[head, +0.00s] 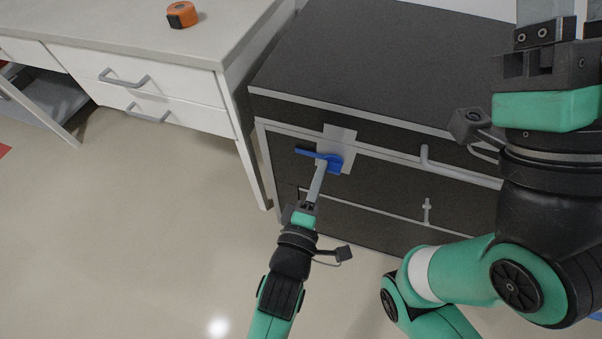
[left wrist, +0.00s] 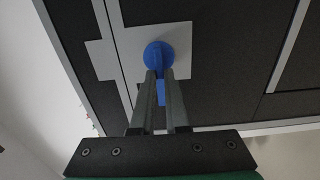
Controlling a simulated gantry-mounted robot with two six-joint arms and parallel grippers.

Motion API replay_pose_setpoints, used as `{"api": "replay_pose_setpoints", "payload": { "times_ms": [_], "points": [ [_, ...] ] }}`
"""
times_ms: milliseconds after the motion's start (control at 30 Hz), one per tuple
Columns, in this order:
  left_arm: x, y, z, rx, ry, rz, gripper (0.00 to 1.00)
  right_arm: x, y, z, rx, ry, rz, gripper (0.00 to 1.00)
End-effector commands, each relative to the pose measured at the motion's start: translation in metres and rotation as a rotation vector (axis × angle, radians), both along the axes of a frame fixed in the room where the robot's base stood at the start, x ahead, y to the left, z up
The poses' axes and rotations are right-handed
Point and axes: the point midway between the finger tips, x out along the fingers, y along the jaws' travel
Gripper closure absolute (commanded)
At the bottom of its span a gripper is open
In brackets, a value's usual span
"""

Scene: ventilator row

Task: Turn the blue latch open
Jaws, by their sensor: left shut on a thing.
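The blue latch (head: 335,164) is on a light grey plate (head: 347,150) on the front of the dark cabinet. Its round hub (left wrist: 158,53) shows in the left wrist view, with its lever (left wrist: 161,93) running between my fingers. In the head view a blue bar sticks out to the left of the plate. My left gripper (head: 321,164) is shut on the latch lever; its two fingers (left wrist: 161,80) lie on either side of it. The fingers hide part of the latch. My right gripper (head: 546,12) is at the top right, its fingertips cut off by the frame.
The dark cabinet (head: 380,60) has a grey bar handle (head: 455,171) and a small grey fitting (head: 427,208) to the right of the latch. A white drawer bench (head: 170,88) stands at left, with an orange tape measure (head: 182,14) on top. The floor (head: 130,220) at left is clear.

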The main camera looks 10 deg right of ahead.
Motion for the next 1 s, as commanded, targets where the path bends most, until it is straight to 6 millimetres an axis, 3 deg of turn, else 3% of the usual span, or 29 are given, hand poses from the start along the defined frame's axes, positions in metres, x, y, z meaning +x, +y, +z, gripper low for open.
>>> {"api": "replay_pose_setpoints", "payload": {
  "times_ms": [500,533,667,1000],
  "points": [
    [-0.0013,-0.0058,0.0005,-0.019,0.009,-0.012,1.0,0.0,0.0,-0.0004,0.0,0.0,0.0,0.5],
    [-0.0013,-0.0058,0.0005,-0.019,0.009,-0.012,0.82,0.0,0.0,-0.0004,0.0,0.0,0.0,0.5],
    [-0.0013,-0.0057,0.0002,-0.018,0.009,-0.012,0.59,0.0,0.0,-0.0004,0.0,0.0,0.0,0.5],
    [-0.0036,-0.0042,0.0002,-0.016,0.01,-0.011,0.57,0.0,0.0,0.0016,0.0,0.0,0.0,0.5]
  ]
}}
